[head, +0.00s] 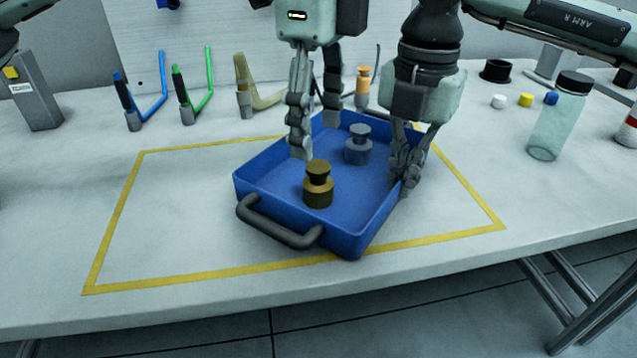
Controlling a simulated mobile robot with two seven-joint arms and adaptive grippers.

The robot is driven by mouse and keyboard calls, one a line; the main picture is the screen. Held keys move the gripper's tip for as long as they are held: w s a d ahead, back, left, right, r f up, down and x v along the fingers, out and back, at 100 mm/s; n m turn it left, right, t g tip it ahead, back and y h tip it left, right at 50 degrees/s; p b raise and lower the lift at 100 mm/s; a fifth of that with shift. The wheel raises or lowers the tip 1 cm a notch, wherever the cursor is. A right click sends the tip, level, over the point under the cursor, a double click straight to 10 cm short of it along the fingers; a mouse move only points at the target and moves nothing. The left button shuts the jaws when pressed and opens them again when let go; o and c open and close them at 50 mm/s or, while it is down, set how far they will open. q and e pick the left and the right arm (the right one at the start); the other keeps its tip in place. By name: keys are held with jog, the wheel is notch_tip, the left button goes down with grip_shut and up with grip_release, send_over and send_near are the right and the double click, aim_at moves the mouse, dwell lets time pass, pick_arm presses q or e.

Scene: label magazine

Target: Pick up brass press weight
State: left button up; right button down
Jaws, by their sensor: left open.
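The brass press weight (318,188) is a dark gold, stepped cylinder with a knob top. It stands upright in the blue tray (255,194), near the front handle. My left gripper (316,138) points down above the tray with its fingers apart and empty. Its tips are above and behind the brass weight, not touching it. My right gripper (405,180) is down at the tray's right wall, with its fingers at the rim. Whether it is closed on the wall cannot be made out.
A grey weight (358,146) of similar shape stands further back in the tray. A dark handle (278,228) juts from its front. Yellow tape marks a rectangle on the white table (190,205). Coloured hooked tools stand behind; a clear bottle (558,122) and small caps stand right.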

aim_at(319, 166)
pick_arm(q)
notch_tip(319, 166, down, 9)
jog(key=shift+w+r, duration=0.1)
jog(key=shift+r, duration=0.05)
jog(key=shift+d+r, duration=0.1)
grip_shut()
dwell(0.5)
